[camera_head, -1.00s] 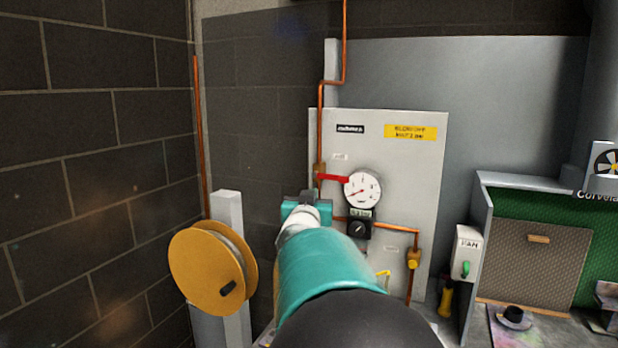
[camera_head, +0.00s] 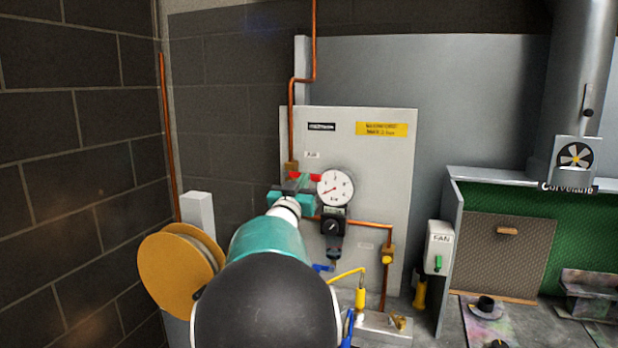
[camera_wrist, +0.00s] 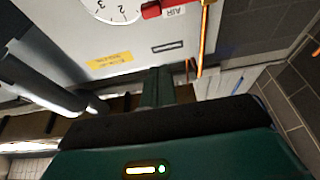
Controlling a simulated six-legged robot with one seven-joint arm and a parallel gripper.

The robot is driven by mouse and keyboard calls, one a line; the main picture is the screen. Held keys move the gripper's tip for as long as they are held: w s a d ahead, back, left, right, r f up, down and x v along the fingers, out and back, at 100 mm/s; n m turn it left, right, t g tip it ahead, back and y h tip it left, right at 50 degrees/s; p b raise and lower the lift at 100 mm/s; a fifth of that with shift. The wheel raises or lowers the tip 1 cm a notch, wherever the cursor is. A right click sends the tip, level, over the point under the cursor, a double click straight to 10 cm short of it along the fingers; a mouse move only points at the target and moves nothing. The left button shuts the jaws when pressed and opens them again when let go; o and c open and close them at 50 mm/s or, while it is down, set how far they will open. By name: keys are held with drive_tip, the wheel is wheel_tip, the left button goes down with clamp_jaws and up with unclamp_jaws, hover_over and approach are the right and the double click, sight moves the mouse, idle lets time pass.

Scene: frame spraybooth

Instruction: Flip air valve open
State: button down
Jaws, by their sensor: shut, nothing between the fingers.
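The air valve's red lever (camera_head: 303,177) lies sideways, across the copper pipe, just left of the round pressure gauge (camera_head: 335,188) on the grey panel. The valve's brass body (camera_head: 291,168) sits on the pipe. In the wrist view the red lever (camera_wrist: 152,9) is at the top, beside the AIR label (camera_wrist: 174,12). My gripper (camera_head: 297,185) is at the lever's lower left and hides part of it; whether they touch I cannot tell. In the wrist view my fingers (camera_wrist: 157,84) are together, with nothing between them.
A yellow hose reel (camera_head: 180,272) stands at the lower left. A black regulator (camera_head: 332,225) hangs under the gauge, with copper pipe and a brass fitting to its right. The FAN switch box (camera_head: 438,248) and the green booth (camera_head: 505,200) are further right.

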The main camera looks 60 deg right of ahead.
sight(314, 176)
drive_tip(key=x, duration=1)
wheel_tip(314, 176, down, 4)
drive_tip(key=shift+f, duration=0.1)
